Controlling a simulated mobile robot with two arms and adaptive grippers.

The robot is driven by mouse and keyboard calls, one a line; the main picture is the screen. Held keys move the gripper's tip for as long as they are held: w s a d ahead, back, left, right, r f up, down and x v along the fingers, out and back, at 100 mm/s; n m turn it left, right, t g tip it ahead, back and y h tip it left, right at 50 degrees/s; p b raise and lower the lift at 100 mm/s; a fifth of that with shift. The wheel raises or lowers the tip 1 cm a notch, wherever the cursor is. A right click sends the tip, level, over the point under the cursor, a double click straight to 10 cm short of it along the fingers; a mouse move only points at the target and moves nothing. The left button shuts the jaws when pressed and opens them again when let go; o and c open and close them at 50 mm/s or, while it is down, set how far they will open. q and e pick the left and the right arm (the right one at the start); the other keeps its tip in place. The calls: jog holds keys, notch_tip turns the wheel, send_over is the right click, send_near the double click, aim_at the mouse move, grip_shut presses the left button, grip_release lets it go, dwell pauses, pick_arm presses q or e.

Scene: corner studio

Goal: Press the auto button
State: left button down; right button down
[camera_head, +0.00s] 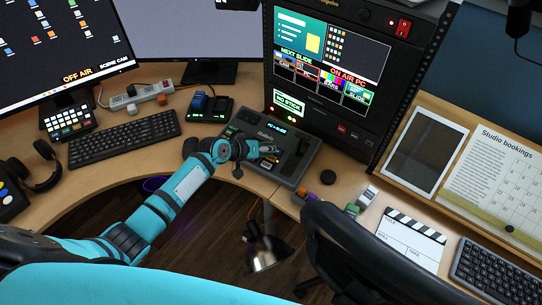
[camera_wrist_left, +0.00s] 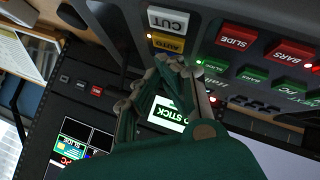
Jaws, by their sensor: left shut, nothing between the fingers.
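The auto button (camera_wrist_left: 166,42) is a yellow key marked AUTO on the dark switcher panel. It sits just below the white CUT button (camera_wrist_left: 168,20) in the left wrist view. The switcher (camera_head: 259,117) stands on the desk in the head view, with a small lit display on top. My left gripper (camera_wrist_left: 174,62) is shut and empty, with its fingertips right at the lower edge of the auto button. I cannot tell whether they touch it. In the head view my left gripper (camera_head: 268,150) is over the switcher and hides some keys. My right gripper is not in view.
Red SLIDE (camera_wrist_left: 235,36) and BARS (camera_wrist_left: 291,53) keys and several green keys lie beside the auto button. A lever (camera_head: 303,147) rises at the switcher's right. A rack with screens (camera_head: 330,60) stands behind it. A black chair (camera_head: 350,250) is in front of the desk.

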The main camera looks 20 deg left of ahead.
pick_arm(q)
jog(key=shift+r, duration=0.1)
jog(key=r+p, duration=0.5)
jog(key=p, duration=0.1)
jog(key=shift+s+a+r, duration=0.1)
jog(key=shift+s+r, duration=0.25)
jog(key=shift+r, duration=0.05)
jog(key=shift+f, duration=0.1)
dwell(0.4)
